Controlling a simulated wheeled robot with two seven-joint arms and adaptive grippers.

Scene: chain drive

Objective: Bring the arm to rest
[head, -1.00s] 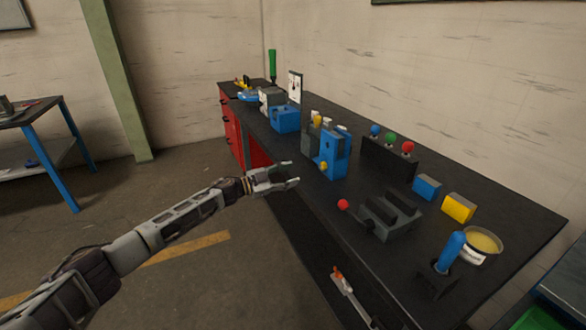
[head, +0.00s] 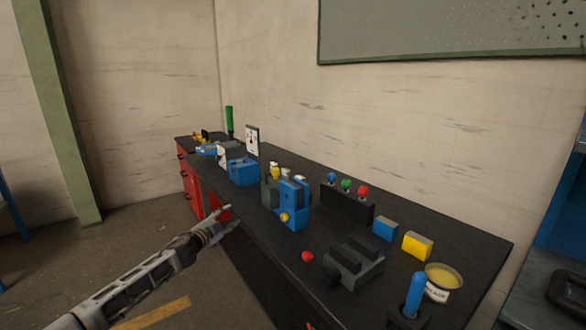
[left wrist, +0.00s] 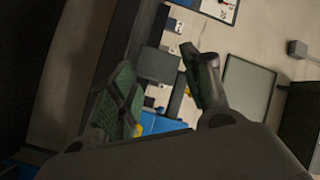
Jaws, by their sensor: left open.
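My left gripper (head: 222,225) is in the head view at the front edge of the black workbench (head: 460,235), left of a blue block unit with a yellow knob (head: 294,203). Its fingers are apart and nothing shows between them. In the left wrist view the gripper (left wrist: 165,95) also shows spread fingers, with the bench and wall beyond. The left arm reaches in from the lower left. My right gripper is in neither view.
The bench holds a dark grooved block (head: 355,262), a red ball (head: 307,256), a rack with coloured knobs (head: 347,203), blue (head: 386,229) and yellow (head: 417,245) blocks, a yellow-topped tub (head: 442,283) and a blue handle (head: 414,295). Open floor lies left of the bench.

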